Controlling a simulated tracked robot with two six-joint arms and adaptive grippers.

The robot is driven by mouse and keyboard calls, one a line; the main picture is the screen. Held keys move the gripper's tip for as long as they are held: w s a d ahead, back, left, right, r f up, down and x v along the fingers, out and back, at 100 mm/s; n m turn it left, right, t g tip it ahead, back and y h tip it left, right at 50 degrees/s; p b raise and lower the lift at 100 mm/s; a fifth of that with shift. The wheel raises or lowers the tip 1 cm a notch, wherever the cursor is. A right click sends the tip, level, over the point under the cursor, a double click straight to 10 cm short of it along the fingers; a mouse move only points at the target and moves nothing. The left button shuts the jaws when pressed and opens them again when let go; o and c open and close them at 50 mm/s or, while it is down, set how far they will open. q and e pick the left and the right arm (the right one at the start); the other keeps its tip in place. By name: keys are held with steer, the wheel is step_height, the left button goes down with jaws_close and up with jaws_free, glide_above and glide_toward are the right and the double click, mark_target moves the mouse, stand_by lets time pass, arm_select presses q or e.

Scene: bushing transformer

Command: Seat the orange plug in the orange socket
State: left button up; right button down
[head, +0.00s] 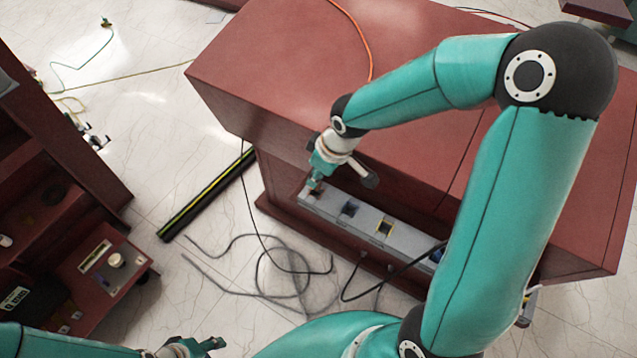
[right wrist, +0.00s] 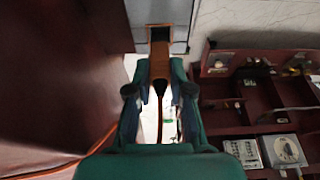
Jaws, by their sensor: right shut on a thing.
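My right gripper (head: 313,184) is at the left end of the grey socket strip (head: 365,222), low on the front of the red cabinet. In the right wrist view its two fingers (right wrist: 160,78) are shut on the orange plug (right wrist: 160,56), which looks dark brown in the shade. The plug points at the orange-rimmed socket (right wrist: 158,27) in the grey strip, in line with it. I cannot tell how deep the plug is in the socket. In the head view the gripper hides the plug. My left gripper (head: 205,345) is at the bottom edge, away from the strip; its jaw opening is unclear.
The red cabinet (head: 330,95) overhangs the strip. An orange cable (head: 356,35) crosses its top. Loose grey and black cables (head: 275,265) lie on the floor. A yellow-striped black bar (head: 207,195) and red shelving (head: 60,240) are at left.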

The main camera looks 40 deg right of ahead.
mark_target(318, 189)
step_height(318, 189, down, 4)
steer(key=shift+s+a+r+b, duration=0.1)
steer(key=shift+s+r+b, duration=0.1)
steer(key=shift+b, duration=0.15)
steer(key=shift+f, duration=0.25)
steer(key=c, duration=1)
jaws_free()
steer(key=shift+w, duration=0.1)
steer(key=shift+c, duration=0.2)
steer(key=shift+r, duration=0.1)
steer(key=shift+r, duration=0.1)
